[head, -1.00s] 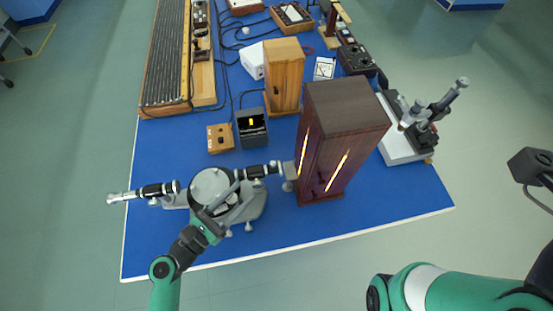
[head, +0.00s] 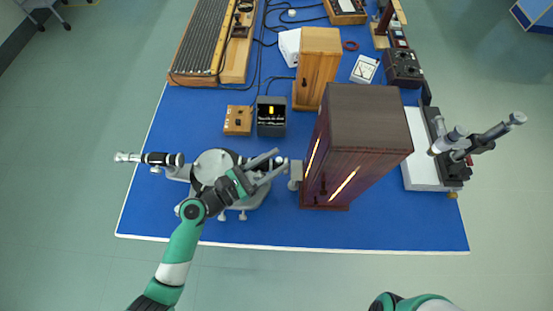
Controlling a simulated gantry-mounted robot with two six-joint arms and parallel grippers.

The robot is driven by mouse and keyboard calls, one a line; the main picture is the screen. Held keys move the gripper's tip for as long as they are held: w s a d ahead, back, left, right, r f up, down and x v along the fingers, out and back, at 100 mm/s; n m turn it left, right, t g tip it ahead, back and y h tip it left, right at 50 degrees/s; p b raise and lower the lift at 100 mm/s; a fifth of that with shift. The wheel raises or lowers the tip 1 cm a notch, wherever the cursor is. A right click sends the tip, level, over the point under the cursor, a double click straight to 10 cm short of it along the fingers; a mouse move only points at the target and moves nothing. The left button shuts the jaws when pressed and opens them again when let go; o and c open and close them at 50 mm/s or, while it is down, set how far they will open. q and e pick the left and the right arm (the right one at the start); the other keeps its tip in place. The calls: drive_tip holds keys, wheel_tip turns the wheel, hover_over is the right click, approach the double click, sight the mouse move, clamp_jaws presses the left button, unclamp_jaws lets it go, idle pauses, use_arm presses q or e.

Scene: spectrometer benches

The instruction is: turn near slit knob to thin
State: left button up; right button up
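The spectrometer (head: 215,163) stands on the blue bench, with its black telescope (head: 160,159) pointing left. Its collimator runs right, partly hidden by my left gripper, and ends in a grey slit block (head: 296,170) beside the dark wooden cabinet. A small pale knob (head: 292,185) shows at the near side of this block. My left gripper (head: 281,160) is over the collimator, just left of the slit block. Its two fingers look apart, with nothing seen held between them. I cannot tell whether they touch the collimator. My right gripper is out of view.
The dark wooden cabinet (head: 370,120) with glowing slots stands close right of the slit block. A grey lamp box (head: 271,118) and small wooden box (head: 238,120) stand behind. A microscope-like instrument (head: 455,150) is at the right. The bench's front strip is clear.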

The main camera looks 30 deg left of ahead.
use_arm(q)
clamp_jaws()
drive_tip(key=shift+d+r+n+t+y+p, duration=0.2)
drive_tip(key=shift+n+t+y+p, duration=0.3)
drive_tip(key=shift+y+p, duration=0.4)
drive_tip(key=n+y+p, duration=0.1)
drive_tip(key=n+y, duration=0.1)
drive_tip(key=y, duration=0.2)
drive_tip(key=n+y+p, duration=0.1)
drive_tip(key=n+y, duration=0.2)
drive_tip(key=d+n+y+p, duration=0.1)
drive_tip(key=n+y, duration=0.1)
drive_tip(key=y, duration=0.2)
drive_tip(key=shift+d+f+n+t+y, duration=0.1)
drive_tip(key=shift+f+n+t+y, duration=0.2)
drive_tip(key=shift+f+n, duration=0.1)
drive_tip(key=n+g+y+b, duration=0.2)
drive_tip(key=y+b, duration=0.1)
drive_tip(key=b, duration=0.1)
drive_tip(key=n+g+y+b, duration=0.2)
drive_tip(key=n+y+b, duration=0.1)
drive_tip(key=y+b, duration=0.1)
drive_tip(key=shift+w+d+f, duration=0.15)
drive_tip(key=shift+d, duration=0.05)
drive_tip(key=shift+r+n+g+y+b, duration=0.2)
drive_tip(key=shift+n+g+y+b, duration=0.25)
drive_tip(key=shift+b, duration=0.3)
drive_tip(key=shift+r, duration=0.1)
